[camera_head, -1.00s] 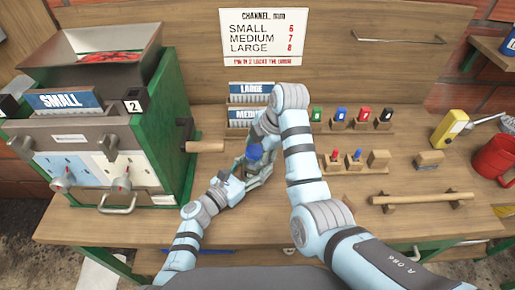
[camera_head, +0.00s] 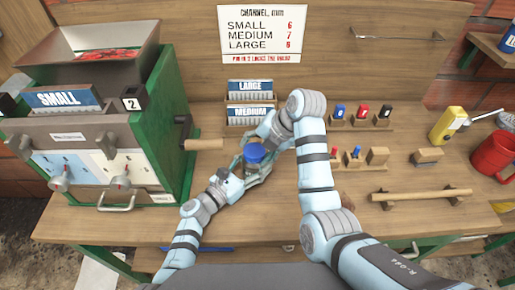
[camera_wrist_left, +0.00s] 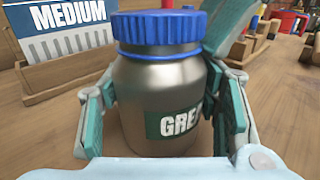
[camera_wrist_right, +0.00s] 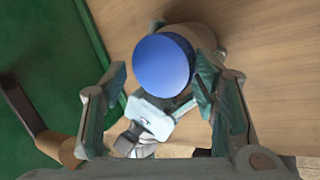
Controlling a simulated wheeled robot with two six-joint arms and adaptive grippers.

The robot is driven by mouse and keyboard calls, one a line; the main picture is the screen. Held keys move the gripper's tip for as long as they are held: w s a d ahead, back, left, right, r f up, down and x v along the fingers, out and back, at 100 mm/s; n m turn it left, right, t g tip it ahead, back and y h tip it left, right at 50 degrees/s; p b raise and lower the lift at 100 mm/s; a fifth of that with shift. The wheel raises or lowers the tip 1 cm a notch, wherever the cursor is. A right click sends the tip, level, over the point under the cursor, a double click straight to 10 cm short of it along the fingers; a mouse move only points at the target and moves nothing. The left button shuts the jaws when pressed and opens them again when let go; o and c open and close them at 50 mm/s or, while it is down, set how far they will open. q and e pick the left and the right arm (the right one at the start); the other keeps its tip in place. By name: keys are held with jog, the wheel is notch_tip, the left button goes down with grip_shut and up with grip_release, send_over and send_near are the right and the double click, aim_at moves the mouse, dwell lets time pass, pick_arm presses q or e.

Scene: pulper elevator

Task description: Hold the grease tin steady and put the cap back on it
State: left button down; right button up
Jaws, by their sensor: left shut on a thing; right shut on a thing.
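The grease tin (camera_wrist_left: 165,85) is a grey metal jar with a dark green label, standing upright between the fingers of my left gripper (camera_wrist_left: 163,110), which is shut on its body. The blue ribbed cap (camera_wrist_left: 157,27) sits over the tin's mouth and looks level; how tight it is cannot be told. In the head view the cap (camera_head: 255,152) shows from above. My right gripper (camera_wrist_right: 160,88) is shut on the cap, with its fingers on either side of it. One of its fingers shows beside the cap in the left wrist view (camera_wrist_left: 228,25).
A green-sided machine (camera_head: 158,130) with a wooden-handled crank (camera_head: 204,144) stands close on the left. Card holders marked LARGE (camera_head: 250,88) and MEDIUM (camera_head: 250,115) are behind the tin.

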jog(key=shift+s+a, duration=0.15)
jog(key=shift+a, duration=0.15)
jog(key=shift+c, duration=0.2)
jog(key=o, duration=0.7)
jog(key=shift+o, duration=1)
jog(key=shift+d, duration=0.15)
jog(key=shift+w+d+r, duration=0.1)
jog(key=shift+r, duration=1.05)
jog(key=shift+w+d+r, duration=0.1)
jog(key=shift+r, duration=1)
jog(key=shift+c, duration=0.4)
